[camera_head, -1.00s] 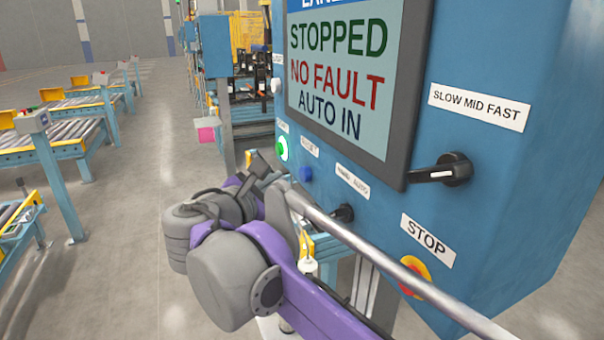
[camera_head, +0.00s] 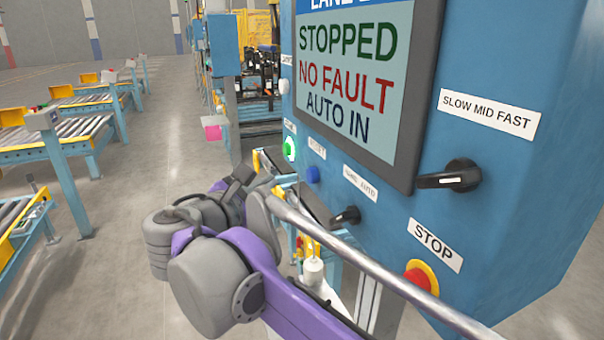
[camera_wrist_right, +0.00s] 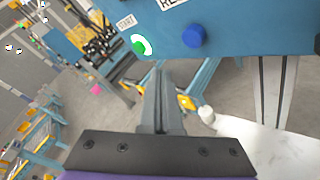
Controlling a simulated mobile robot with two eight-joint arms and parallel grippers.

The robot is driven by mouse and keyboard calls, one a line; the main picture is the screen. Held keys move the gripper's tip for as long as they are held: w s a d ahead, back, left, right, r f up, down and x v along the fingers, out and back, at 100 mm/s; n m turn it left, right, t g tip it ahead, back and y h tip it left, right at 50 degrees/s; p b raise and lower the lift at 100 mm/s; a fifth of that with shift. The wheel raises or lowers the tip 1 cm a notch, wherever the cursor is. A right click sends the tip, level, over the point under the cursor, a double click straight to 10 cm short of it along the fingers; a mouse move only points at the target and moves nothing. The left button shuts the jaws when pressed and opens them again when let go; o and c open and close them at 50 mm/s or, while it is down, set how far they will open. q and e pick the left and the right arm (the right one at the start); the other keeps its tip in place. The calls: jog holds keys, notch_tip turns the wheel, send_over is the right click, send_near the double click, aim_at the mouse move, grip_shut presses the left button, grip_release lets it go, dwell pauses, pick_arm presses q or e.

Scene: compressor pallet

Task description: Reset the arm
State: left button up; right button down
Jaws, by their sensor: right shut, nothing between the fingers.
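My right arm, purple and grey, comes in from the lower right in the head view. Its gripper (camera_head: 240,182) is below and left of the lit green start button (camera_head: 290,148), apart from the panel. In the right wrist view the gripper (camera_wrist_right: 160,72) is shut and empty. The green start button (camera_wrist_right: 142,46) and the blue button (camera_wrist_right: 194,36) lie beyond the fingertips there. The blue button also shows in the head view (camera_head: 313,174). The blue control box (camera_head: 540,60) has a screen (camera_head: 350,75) reading STOPPED, NO FAULT, AUTO IN. My left gripper is not in view.
A metal rail (camera_head: 380,270) runs diagonally in front of the box. A black mode switch (camera_head: 346,215), a black speed knob (camera_head: 450,177) and a red stop button (camera_head: 420,277) stick out. Roller conveyors (camera_head: 60,140) stand at the left, with open grey floor between.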

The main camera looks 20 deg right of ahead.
jog(key=s+d+f+m+g+y, duration=0.1)
jog(key=s+d+f+m+g, duration=0.2)
jog(key=f, duration=0.4)
jog(key=s+d+f+m+y, duration=0.2)
jog(key=s+d+f+m, duration=0.15)
jog(key=f, duration=0.35)
jog(key=s+d+f+m+g+y, duration=0.1)
jog(key=s+d+f+m+g, duration=0.1)
jog(key=s+f, duration=0.4)
jog(key=s+a+f+m+y, duration=0.1)
jog(key=s+f+m+y, duration=0.2)
jog(key=f, duration=0.6)
jog(key=s+a+f+m+g+y, duration=0.1)
jog(key=s+f+m+y, duration=0.3)
jog(key=s+f+m, duration=0.4)
jog(key=shift+s+a+f, duration=0.35)
jog(key=shift+a+f, duration=0.4)
jog(key=shift+f, duration=0.05)
jog(key=shift+m, duration=0.25)
